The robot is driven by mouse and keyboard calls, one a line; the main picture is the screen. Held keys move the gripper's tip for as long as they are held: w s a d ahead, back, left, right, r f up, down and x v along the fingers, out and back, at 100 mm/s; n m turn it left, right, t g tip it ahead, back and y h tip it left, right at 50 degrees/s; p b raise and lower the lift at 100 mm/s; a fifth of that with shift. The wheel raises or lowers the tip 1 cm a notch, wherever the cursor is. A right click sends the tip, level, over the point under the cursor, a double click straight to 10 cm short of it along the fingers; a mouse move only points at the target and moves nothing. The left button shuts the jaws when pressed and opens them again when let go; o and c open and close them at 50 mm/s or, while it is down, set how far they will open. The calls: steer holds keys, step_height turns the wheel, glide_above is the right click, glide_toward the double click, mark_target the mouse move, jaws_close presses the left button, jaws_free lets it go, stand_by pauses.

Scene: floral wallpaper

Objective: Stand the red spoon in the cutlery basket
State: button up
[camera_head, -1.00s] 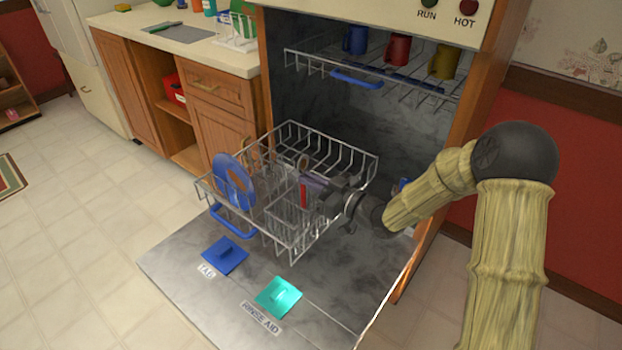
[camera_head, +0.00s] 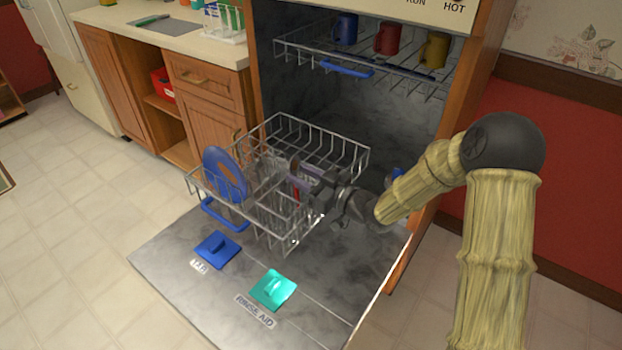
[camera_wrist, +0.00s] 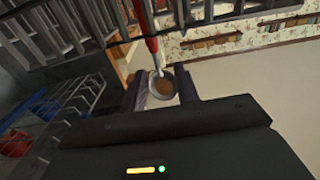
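The red spoon (camera_head: 297,194) is upright in the head view, bowl up and red handle down, over the front right of the lower rack. My gripper (camera_head: 303,181) reaches in from the right and is shut on it near the bowl. In the wrist view the spoon's bowl (camera_wrist: 162,84) lies between the fingers of my gripper (camera_wrist: 160,92), with its red handle (camera_wrist: 145,25) running to grey bars. The cutlery basket (camera_head: 277,214) seems to be the grey wire part below. The handle's lower end is hidden, so I cannot tell how deep it reaches.
A blue plate (camera_head: 224,174) stands at the left of the lower rack (camera_head: 313,124). Blue, red and yellow mugs (camera_head: 387,39) are on the upper rack (camera_head: 300,50). The open door (camera_head: 180,258) bears a blue lid (camera_head: 217,249) and a teal lid (camera_head: 273,289).

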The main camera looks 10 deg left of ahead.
steer(key=p+v, duration=0.2)
steer(key=v, duration=1.5)
steer(key=shift+s+d+f, duration=0.15)
stand_by(0.6)
